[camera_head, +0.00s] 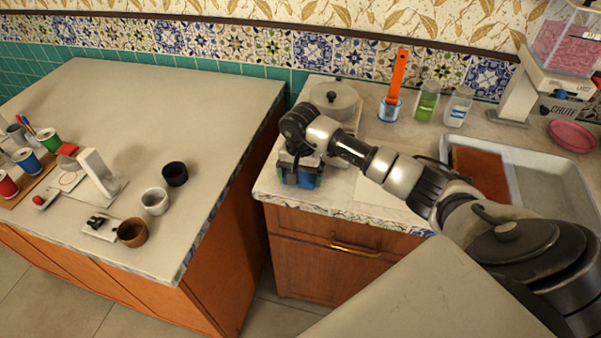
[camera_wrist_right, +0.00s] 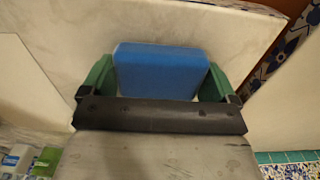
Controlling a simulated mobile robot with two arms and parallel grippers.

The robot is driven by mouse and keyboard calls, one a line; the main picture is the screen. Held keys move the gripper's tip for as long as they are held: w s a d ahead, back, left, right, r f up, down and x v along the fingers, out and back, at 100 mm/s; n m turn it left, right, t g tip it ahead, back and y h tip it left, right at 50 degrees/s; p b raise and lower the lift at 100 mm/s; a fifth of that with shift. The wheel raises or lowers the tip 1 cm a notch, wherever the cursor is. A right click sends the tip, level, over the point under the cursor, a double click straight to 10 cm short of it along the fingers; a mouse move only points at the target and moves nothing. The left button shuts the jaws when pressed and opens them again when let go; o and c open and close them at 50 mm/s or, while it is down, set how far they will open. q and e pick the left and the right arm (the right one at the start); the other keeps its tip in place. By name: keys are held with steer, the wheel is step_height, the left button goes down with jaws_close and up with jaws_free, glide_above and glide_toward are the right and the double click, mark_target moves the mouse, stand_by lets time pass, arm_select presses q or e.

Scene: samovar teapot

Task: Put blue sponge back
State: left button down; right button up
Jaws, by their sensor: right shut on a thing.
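The blue sponge (camera_wrist_right: 160,72) is between the two green fingers of my right gripper (camera_wrist_right: 157,80) in the right wrist view, with pale counter surface behind it. In the head view my right gripper (camera_head: 301,180) points down at the left end of the right-hand counter, and the blue sponge (camera_head: 305,181) shows only partly between its fingers. The gripper is shut on the sponge. I cannot tell whether the sponge touches the counter. My left gripper is not in view.
A pale scale-like appliance (camera_head: 335,101) stands behind the gripper. A blue-white cup with an orange utensil (camera_head: 389,108), a green jar (camera_head: 427,102) and a white-blue jar (camera_head: 458,107) stand at the back.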

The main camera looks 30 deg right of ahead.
mark_target(301, 173)
steer(key=o, duration=0.6)
steer(key=shift+f, duration=0.1)
step_height(301, 173, up, 12)
steer(key=shift+r+b, duration=0.15)
steer(key=shift+b, duration=0.8)
